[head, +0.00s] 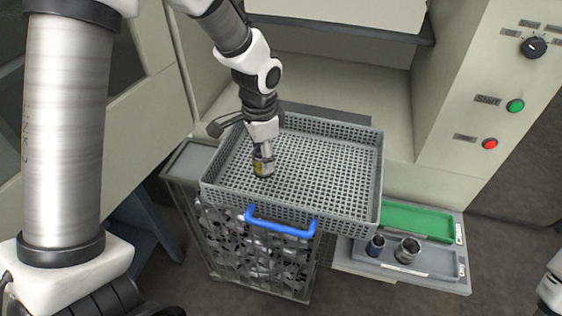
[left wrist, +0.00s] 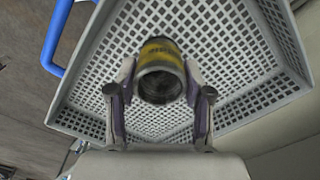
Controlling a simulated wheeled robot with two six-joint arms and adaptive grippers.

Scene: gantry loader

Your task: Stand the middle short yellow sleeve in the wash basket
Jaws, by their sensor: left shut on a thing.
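The short yellow sleeve (head: 262,166) is a small metal tube with a yellow band. In the left wrist view the sleeve (left wrist: 161,72) sits between the two fingers of my left gripper (left wrist: 160,108), its open end facing the camera. My left gripper (head: 264,150) is shut on it, pointing down inside the wash basket (head: 372,172). The basket is a grey perforated tray with a blue handle; its mesh floor shows around the sleeve in the left wrist view. Whether the sleeve touches the floor I cannot tell. Only a bit of my right arm shows at the right edge; its gripper is out of view.
The basket rests on a wire crate of scrap-like metal (head: 250,247). To the right, a grey tray (head: 440,264) holds a blue-banded sleeve (head: 375,246) and a plain metal sleeve (head: 407,250), beside a green tray (head: 418,219). The machine panel has green (head: 515,106) and red buttons (head: 490,144).

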